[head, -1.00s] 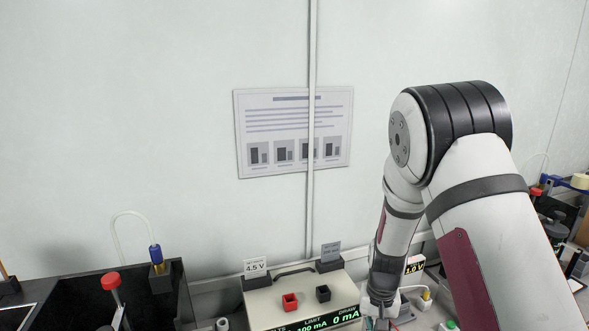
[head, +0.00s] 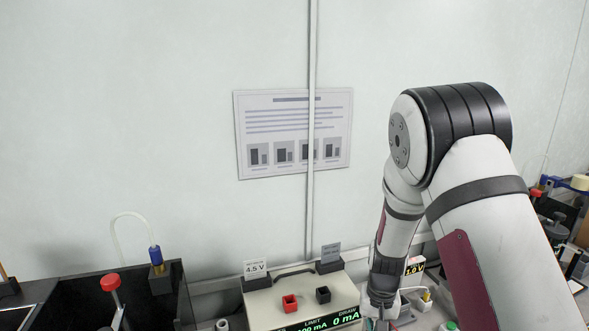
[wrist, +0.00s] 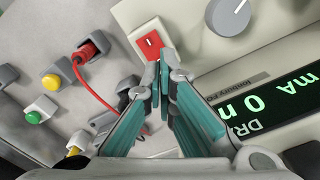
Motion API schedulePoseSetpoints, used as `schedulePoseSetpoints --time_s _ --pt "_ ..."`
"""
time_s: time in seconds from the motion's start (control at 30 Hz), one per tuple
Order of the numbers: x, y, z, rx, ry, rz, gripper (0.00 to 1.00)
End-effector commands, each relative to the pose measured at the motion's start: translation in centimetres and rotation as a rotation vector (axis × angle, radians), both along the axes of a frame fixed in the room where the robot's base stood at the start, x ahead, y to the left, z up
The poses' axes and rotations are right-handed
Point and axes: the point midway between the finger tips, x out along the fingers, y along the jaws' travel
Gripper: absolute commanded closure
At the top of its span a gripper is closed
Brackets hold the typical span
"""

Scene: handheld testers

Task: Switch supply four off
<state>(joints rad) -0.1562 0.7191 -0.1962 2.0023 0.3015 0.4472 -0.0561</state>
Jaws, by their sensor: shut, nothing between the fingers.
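A cream bench supply (head: 262,306) with a red and a black terminal on top stands at the bottom middle of the head view. Its green display (wrist: 280,105) reads a draw of 0 mA in the wrist view. The supply's number is not readable. In the head view my gripper is mostly cut off at the bottom edge.
A grey panel with a red plug and lead (wrist: 88,50), a yellow button (wrist: 51,81) and a green button (wrist: 34,117) lies left of the fingers. A grey knob (wrist: 229,16) is to the right. A dark bin (head: 85,290) stands at the left.

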Motion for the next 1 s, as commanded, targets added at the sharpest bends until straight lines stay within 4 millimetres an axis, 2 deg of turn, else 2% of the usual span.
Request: schedulePoseSetpoints --time_s 1.0 --pt "0.0 0.0 -1.4 0.0 0.001 0.0 1.0"
